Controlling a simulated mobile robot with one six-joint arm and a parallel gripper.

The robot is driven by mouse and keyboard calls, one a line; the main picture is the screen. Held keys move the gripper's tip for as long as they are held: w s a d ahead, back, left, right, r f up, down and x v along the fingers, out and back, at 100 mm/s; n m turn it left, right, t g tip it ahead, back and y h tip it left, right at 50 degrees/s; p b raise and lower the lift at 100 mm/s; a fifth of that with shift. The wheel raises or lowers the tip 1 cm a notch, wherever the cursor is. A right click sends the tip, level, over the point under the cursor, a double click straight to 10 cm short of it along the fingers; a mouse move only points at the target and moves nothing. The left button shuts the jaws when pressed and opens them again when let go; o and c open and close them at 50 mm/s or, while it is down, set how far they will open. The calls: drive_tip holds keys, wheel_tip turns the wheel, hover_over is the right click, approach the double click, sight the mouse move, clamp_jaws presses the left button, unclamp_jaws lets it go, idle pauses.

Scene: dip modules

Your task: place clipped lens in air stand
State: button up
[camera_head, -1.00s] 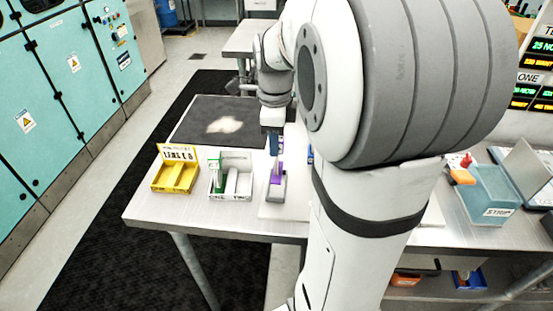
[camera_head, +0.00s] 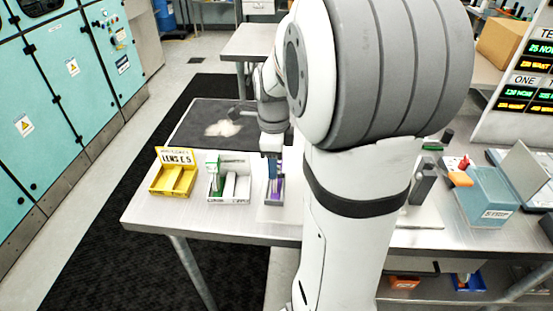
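My gripper (camera_head: 272,160) points straight down over the left part of the table, in the middle of the head view. A small blue and purple piece (camera_head: 276,188) shows just below its fingers, inside or in front of a grey upright stand (camera_head: 268,198). I cannot tell whether the fingers are shut on the piece, nor how it sits against the stand. No clear lens can be made out; it is too small or hidden. My arm hides the table right of the stand.
A yellow bin labelled LENS (camera_head: 160,187) and a white bin (camera_head: 217,199) with a green part stand left of the stand. A dark mat (camera_head: 190,128) lies behind. A blue STRIP bin (camera_head: 492,197) is at the right. The front left table edge is clear.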

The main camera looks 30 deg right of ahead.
drive_tip(key=shift+o, duration=0.7)
drive_tip(key=shift+r, duration=0.3)
wheel_tip(320, 180, up, 11)
drive_tip(key=s+a+f+n+t, duration=0.1)
drive_tip(key=s+a+f+n, duration=0.3)
drive_tip(key=n, duration=0.8)
drive_tip(key=s+a+f+n+t, duration=0.1)
drive_tip(key=s+a+f+n, duration=0.2)
drive_tip(key=s+a+n, duration=0.4)
drive_tip(key=s+n, duration=0.1)
drive_tip(key=n, duration=0.4)
drive_tip(key=shift+s+f+n+t, duration=0.35)
drive_tip(key=shift+n+t, duration=0.05)
drive_tip(key=shift+a, duration=0.1)
drive_tip(key=shift+c, duration=0.2)
